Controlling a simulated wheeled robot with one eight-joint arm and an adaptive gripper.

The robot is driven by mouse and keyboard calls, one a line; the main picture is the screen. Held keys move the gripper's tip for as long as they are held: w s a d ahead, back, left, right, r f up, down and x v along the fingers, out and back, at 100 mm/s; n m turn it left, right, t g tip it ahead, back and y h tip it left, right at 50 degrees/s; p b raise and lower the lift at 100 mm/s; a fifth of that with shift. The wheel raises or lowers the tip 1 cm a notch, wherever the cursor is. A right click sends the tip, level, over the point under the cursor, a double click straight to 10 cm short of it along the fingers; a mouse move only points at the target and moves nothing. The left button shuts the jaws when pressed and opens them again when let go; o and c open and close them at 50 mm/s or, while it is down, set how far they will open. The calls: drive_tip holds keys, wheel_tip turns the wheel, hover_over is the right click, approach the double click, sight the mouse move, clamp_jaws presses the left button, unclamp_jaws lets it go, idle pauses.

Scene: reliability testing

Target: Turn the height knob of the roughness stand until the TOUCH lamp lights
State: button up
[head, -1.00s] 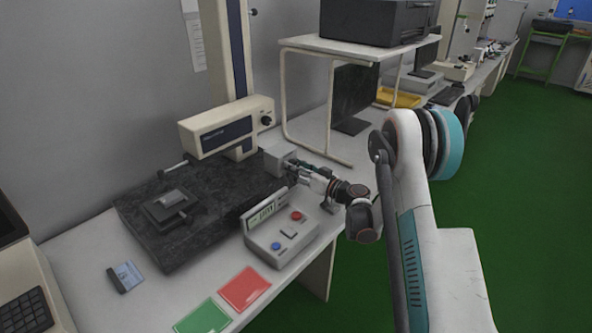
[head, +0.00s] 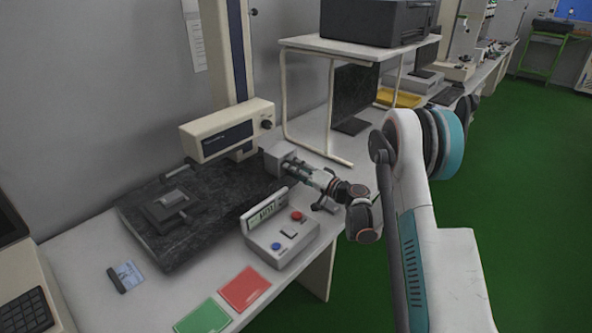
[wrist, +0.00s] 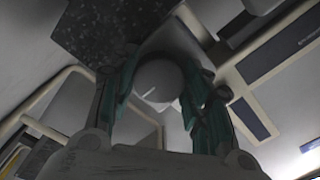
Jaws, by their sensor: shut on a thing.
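The roughness stand has a tall cream column (head: 238,48), a cream drive unit (head: 224,131) with a thin probe, and a dark stone base (head: 205,228). A grey knob housing (head: 273,157) sits at the base's right rear. My gripper (head: 288,165) reaches it from the right; the knob is hidden there. In the wrist view, the round grey height knob (wrist: 158,80) with a white index line lies between the green fingers of my gripper (wrist: 160,73), which is shut on it. The probe tip hangs near a small metal block (head: 173,197); contact cannot be told. No lit lamp can be made out.
A control box (head: 285,240) with a display, a red and a blue button stands just in front of my gripper. Red (head: 246,289) and green (head: 203,317) cards lie near the table edge. A white shelf frame (head: 322,47) stands behind.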

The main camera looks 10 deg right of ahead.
drive_tip(key=m, duration=1.1)
drive_tip(key=shift+m, duration=0.4)
idle(0.3)
drive_tip(key=o, duration=1.1)
drive_tip(key=shift+c, duration=0.2)
drive_tip(key=shift+d, duration=0.1)
drive_tip(key=v, duration=1.2)
